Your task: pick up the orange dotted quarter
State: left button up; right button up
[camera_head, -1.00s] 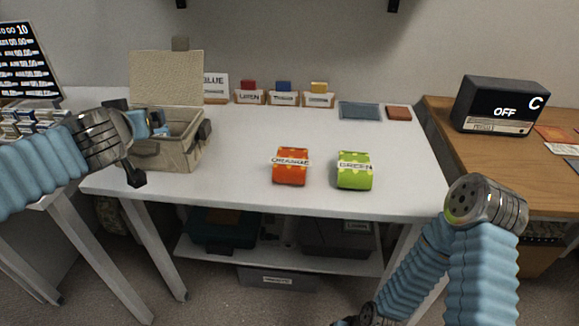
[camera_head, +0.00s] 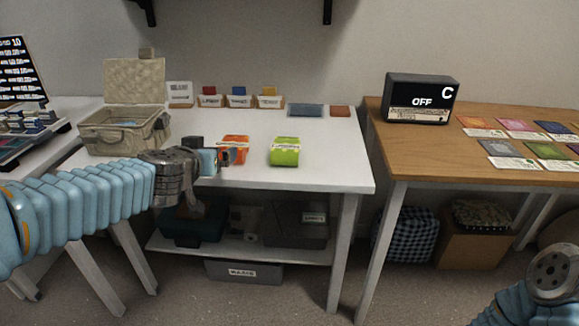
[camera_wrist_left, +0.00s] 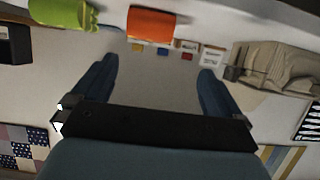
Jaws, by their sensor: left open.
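The orange dotted quarter (camera_head: 240,143) is a folded orange bundle with a white label band. It lies on the white table (camera_head: 335,172), partly hidden behind my left gripper (camera_head: 208,158). In the left wrist view the orange quarter (camera_wrist_left: 151,25) shows ahead of the open, empty fingers of my left gripper (camera_wrist_left: 157,67), apart from them. The green quarter (camera_head: 285,152) lies to the right of the orange one; it also shows in the left wrist view (camera_wrist_left: 62,14). My right gripper is out of view; only part of my right arm shows at bottom right.
A beige open-lidded box (camera_head: 120,135) stands left on the white table. Labelled holders (camera_head: 239,101), a blue-grey flat piece (camera_head: 305,110) and a reddish one (camera_head: 340,111) line the back. A wooden table (camera_head: 420,145) with a black display (camera_head: 420,98) is at right.

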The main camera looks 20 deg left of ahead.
pick_arm(q)
jog(key=w+d+f, duration=0.1)
jog(key=d+f, duration=0.1)
jog(key=b, duration=0.3)
send_near(233, 142)
jog(key=w+f, duration=0.1)
jog(key=w+a+f, duration=0.1)
jog(key=w+f, duration=0.1)
jog(key=shift+w+f, duration=0.2)
jog(key=x, duration=0.4)
jog(key=b+x, duration=0.1)
jog(key=x, duration=0.1)
jog(key=shift+w+r, duration=0.1)
jog(key=shift+r, duration=0.25)
jog(key=shift+d, duration=0.1)
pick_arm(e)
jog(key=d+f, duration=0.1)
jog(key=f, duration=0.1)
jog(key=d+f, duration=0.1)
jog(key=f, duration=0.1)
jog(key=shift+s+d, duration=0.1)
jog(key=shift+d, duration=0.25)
pick_arm(q)
jog(key=shift+c, duration=0.2)
jog(key=c, duration=0.9)
jog(key=shift+r, duration=0.1)
